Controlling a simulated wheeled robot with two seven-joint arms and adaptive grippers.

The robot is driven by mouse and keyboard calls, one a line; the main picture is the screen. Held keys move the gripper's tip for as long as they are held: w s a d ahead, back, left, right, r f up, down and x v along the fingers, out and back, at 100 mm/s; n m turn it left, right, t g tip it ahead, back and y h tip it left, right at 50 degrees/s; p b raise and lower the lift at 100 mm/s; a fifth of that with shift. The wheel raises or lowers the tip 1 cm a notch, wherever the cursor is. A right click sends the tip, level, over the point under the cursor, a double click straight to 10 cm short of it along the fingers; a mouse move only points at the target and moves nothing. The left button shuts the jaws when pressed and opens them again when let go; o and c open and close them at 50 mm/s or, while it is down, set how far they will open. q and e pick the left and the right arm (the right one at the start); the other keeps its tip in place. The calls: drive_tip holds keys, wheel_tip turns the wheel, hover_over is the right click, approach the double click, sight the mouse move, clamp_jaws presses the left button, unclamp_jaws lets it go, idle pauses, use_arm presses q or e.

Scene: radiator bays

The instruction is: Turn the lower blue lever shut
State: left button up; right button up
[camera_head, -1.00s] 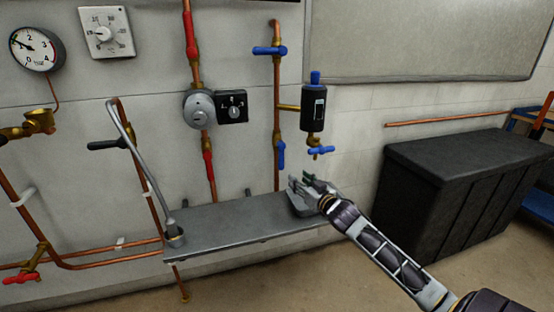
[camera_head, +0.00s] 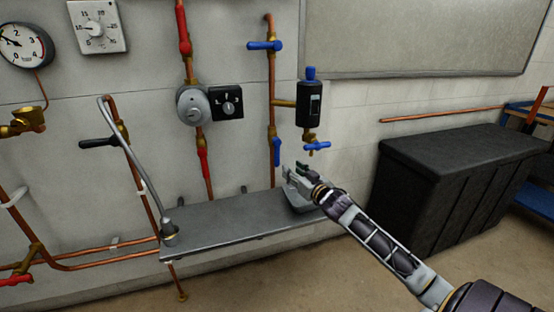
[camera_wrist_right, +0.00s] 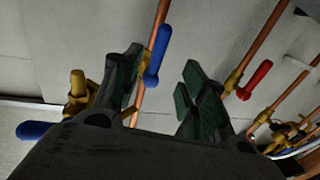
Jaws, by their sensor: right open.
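The lower blue lever (camera_head: 277,152) lies along the vertical copper pipe, below the branch to a black cylinder. It also shows in the right wrist view (camera_wrist_right: 157,55), beyond the gap between the fingers and nearer the left finger. My right gripper (camera_head: 296,176) is open and empty, below and to the right of the lever and apart from it in the head view. In the right wrist view its green-padded fingers (camera_wrist_right: 162,88) stand spread. My left gripper is not in view.
An upper blue lever (camera_head: 265,45) sits crosswise on the same pipe. Another blue lever (camera_head: 317,146) hangs under the black cylinder (camera_head: 310,103). A grey shelf (camera_head: 225,225) runs below. A grey lamp (camera_head: 135,150) stands at its left end. A black chest (camera_head: 450,160) stands right.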

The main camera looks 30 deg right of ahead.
sight(278, 157)
drive_tip(key=shift+w+d+b, duration=0.15)
drive_tip(key=shift+w+b, duration=0.75)
drive_tip(key=shift+w, duration=1.85)
drive_tip(key=shift+w+d+b, duration=0.1)
drive_tip(key=shift+w+b, duration=0.8)
drive_tip(key=shift+w, duration=2.35)
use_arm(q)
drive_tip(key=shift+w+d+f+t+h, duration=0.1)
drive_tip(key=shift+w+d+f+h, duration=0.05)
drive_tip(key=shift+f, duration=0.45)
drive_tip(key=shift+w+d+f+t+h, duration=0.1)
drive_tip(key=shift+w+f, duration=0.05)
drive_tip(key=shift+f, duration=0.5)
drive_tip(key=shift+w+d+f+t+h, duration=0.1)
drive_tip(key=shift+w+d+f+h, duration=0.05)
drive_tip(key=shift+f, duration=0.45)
use_arm(e)
drive_tip(key=shift+w, duration=0.2)
drive_tip(key=shift+c, duration=0.2)
drive_tip(key=c, duration=0.7)
clamp_jaws()
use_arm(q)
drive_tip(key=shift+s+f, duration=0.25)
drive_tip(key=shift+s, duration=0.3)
